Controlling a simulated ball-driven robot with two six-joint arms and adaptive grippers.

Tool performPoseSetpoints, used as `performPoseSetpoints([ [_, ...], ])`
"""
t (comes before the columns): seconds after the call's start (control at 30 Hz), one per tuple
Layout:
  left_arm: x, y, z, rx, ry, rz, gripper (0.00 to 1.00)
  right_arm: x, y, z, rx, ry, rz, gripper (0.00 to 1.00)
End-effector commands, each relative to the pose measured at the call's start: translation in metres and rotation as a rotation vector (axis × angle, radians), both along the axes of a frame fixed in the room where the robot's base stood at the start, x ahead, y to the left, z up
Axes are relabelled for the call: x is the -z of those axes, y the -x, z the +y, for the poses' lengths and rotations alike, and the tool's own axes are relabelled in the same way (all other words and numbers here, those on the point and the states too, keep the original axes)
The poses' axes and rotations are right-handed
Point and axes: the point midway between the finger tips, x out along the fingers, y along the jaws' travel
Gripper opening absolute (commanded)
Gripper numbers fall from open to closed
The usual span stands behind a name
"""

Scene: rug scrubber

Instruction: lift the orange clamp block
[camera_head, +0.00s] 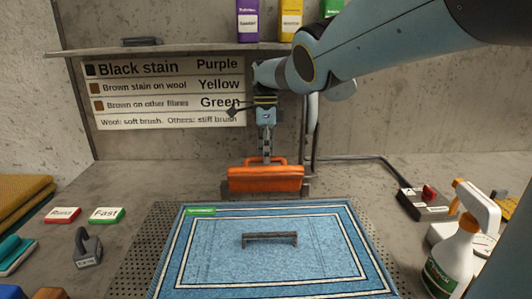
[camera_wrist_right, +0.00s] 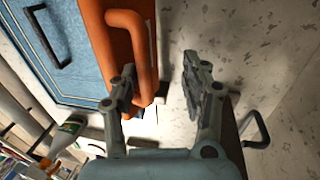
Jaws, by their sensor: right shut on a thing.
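The orange clamp block (camera_head: 265,180) is a wide orange bar with a loop handle on top, at the back edge of the blue rug. My right gripper (camera_head: 266,155) points down from above and is shut on the block's handle. In the right wrist view the orange handle (camera_wrist_right: 146,60) passes by the fingers of my right gripper (camera_wrist_right: 158,80), closer to the left finger. Whether the block is clear of the surface below is hard to tell. My left gripper is not in view.
The blue rug (camera_head: 215,262) lies in front with a dark handle (camera_head: 270,240) on it. A spray bottle (camera_head: 455,258) and a switch box (camera_head: 425,203) are at right. A grey weight (camera_head: 88,248) and labelled blocks are at left. A shelf with bottles (camera_head: 248,22) is above.

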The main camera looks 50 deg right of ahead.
Motion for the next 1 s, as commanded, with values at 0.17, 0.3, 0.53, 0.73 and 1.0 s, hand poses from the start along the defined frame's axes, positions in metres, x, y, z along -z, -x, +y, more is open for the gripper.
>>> performPoseSetpoints([
  [0.17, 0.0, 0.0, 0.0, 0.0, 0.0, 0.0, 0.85, 0.001, 0.0, -0.001, 0.001, 0.003, -0.001, 0.38],
  [0.3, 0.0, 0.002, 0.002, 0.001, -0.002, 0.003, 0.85, 0.0, 0.0, -0.001, 0.001, 0.002, 0.0, 0.38],
  [0.53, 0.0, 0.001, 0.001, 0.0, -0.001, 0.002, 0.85, -0.021, 0.0, -0.001, -0.001, 0.005, -0.005, 0.38],
  [0.73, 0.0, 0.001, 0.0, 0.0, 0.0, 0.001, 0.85, -0.065, 0.0, 0.0, -0.001, 0.004, -0.005, 0.38],
  [1.0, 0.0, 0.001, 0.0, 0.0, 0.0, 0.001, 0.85, -0.099, 0.001, 0.001, 0.001, 0.002, -0.002, 0.38],
])
